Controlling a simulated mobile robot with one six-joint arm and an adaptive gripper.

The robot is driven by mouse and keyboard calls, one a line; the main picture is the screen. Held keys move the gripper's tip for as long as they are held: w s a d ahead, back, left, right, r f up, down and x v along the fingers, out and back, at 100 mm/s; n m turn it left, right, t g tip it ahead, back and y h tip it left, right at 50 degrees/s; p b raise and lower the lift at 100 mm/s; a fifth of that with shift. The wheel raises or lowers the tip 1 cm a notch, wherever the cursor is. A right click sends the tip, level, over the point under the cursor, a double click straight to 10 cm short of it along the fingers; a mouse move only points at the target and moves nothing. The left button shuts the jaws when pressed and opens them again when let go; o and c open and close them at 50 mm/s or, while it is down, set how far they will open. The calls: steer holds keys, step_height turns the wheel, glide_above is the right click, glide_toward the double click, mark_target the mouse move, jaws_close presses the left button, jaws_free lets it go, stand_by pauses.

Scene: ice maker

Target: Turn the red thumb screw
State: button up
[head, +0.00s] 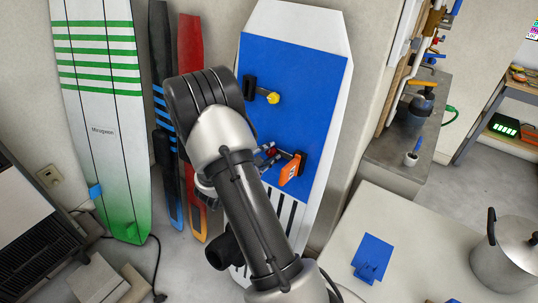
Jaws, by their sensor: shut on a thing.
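The red thumb screw (271,152) shows as a small red patch on the blue panel (310,95), which is fixed to a tall white board. My gripper (268,155) is at the red screw, with its fingers shut on it. My arm comes up from the bottom and hides much of the gripper and part of the panel. An orange block (292,168) with a black part sits right beside the gripper. How far the screw is turned cannot be told.
A yellow knob (272,98) with a black bracket is on the panel above. Surfboards (105,120) lean on the wall at left. A table (410,240) with a blue piece (373,252) and a steel pot (508,250) stands at lower right.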

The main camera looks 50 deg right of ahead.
steer(key=shift+m, duration=0.6)
steer(key=m, duration=0.2)
steer(key=shift+m, duration=0.7)
steer(key=m, duration=0.3)
steer(key=shift+m, duration=0.3)
steer(key=shift+m, duration=1.6)
